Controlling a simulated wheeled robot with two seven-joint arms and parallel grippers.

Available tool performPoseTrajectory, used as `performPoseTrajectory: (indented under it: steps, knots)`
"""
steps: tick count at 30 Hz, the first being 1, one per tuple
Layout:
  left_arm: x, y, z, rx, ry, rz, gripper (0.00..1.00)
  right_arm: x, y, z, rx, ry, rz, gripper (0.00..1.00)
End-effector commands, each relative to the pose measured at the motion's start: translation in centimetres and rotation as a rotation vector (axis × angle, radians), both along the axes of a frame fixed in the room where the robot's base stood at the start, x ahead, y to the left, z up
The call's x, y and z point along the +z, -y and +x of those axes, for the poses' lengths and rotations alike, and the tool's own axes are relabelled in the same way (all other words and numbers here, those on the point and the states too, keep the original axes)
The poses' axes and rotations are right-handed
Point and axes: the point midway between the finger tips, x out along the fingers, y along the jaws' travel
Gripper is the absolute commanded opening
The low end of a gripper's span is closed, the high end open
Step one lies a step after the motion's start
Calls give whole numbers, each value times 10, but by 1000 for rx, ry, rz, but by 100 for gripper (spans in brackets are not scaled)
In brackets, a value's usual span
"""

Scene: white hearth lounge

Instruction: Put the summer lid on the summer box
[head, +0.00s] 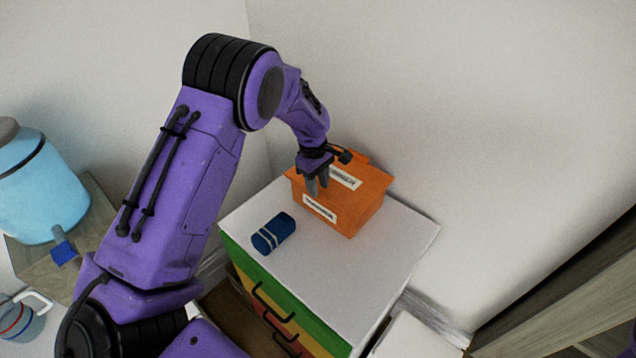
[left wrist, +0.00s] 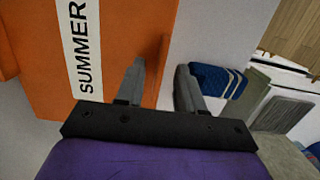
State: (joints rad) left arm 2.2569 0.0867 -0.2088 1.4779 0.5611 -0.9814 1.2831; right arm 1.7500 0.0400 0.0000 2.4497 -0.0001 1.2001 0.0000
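An orange box (head: 362,217) with a white SUMMER label on its front stands on the white cabinet top. An orange lid (head: 372,181) with its own white label lies over the box; I cannot tell whether it is fully seated. The left wrist view shows an orange panel (left wrist: 110,50) with the SUMMER label up close. My left gripper (head: 317,192) is at the box's front left edge, fingers pointing down. In the left wrist view its fingers (left wrist: 158,90) are apart, an orange edge showing between them. My right gripper is not in view.
A dark blue striped cylinder (head: 273,233) lies on the cabinet top (head: 335,285), left of the box. The cabinet has coloured drawers with black handles. A blue jug (head: 38,190) stands at far left. White walls are behind. The front right of the top is clear.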

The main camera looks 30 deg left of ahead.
Motion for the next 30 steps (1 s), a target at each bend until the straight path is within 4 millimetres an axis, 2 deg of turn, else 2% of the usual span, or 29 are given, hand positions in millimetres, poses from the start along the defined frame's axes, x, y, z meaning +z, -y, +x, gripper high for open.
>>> performPoseTrajectory:
  steps: [5,8,15,21,30]
  knots:
    - [1,0,0,0,0,0,37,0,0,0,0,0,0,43]
    - [10,-1,1,0,3,1,37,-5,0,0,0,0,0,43]
    - [65,-8,1,0,7,1,37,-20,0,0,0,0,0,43]
    - [99,-12,0,0,4,0,37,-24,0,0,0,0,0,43]
    - [106,-13,0,0,1,0,37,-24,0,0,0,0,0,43]
